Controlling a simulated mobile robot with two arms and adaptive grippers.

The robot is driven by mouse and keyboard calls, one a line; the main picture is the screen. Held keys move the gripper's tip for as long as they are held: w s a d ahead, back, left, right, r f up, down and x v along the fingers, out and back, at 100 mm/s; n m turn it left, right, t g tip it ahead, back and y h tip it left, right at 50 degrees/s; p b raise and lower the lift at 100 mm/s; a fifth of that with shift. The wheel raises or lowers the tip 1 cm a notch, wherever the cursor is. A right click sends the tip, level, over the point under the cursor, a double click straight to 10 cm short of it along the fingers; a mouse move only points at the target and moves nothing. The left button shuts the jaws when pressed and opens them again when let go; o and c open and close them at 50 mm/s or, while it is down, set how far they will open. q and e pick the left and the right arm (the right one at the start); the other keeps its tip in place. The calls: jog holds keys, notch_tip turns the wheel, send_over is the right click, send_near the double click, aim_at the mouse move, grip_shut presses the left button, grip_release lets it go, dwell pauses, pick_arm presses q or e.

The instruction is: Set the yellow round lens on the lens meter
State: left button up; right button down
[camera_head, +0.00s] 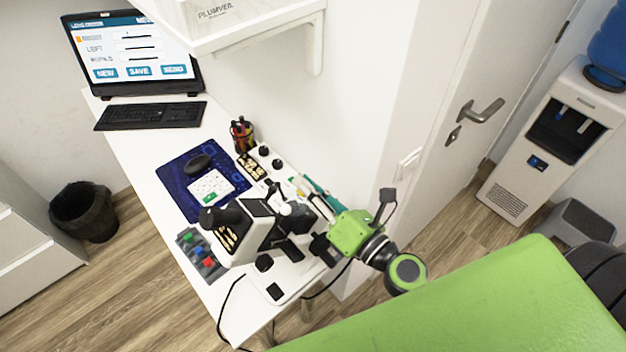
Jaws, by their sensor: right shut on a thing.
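The lens meter (252,236) is the white and black instrument at the front of the white desk, with a small dark screen on its upper part. My right gripper (290,214) is close beside its right side. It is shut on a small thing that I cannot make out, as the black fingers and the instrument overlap. I cannot tell whether the gripper touches the lens meter. I cannot pick out the yellow round lens; it may be hidden at the fingers. My left gripper is not in view.
A grey tray (212,268) with green, blue and red pieces lies left of the lens meter. Behind are a blue mat (172,174) with a mouse, a pen cup (242,132), a keyboard (150,116) and a screen (130,50). A wall shelf (262,28) overhangs the back.

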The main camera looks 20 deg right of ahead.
aim_at(297, 205)
jog(key=shift+s+a+f+b, duration=0.2)
jog(key=shift+a+f+b, duration=0.35)
jog(key=shift+f, duration=0.2)
jog(key=shift+s+a+f+b, duration=0.2)
jog(key=shift+a+f+b, duration=0.35)
jog(key=shift+f, duration=0.15)
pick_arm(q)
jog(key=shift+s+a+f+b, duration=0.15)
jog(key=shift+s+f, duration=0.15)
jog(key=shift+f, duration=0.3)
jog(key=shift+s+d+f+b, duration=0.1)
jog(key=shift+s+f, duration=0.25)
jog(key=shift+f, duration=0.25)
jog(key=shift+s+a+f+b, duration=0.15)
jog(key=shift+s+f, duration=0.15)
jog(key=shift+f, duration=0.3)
pick_arm(e)
jog(key=shift+s+a+f, duration=0.1)
jog(key=shift+a+f, duration=0.25)
jog(key=shift+f, duration=0.1)
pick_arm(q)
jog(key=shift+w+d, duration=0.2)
pick_arm(e)
jog(key=shift+s, duration=0.15)
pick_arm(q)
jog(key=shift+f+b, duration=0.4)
pick_arm(e)
jog(key=shift+a+f, duration=0.15)
jog(key=shift+f, duration=0.25)
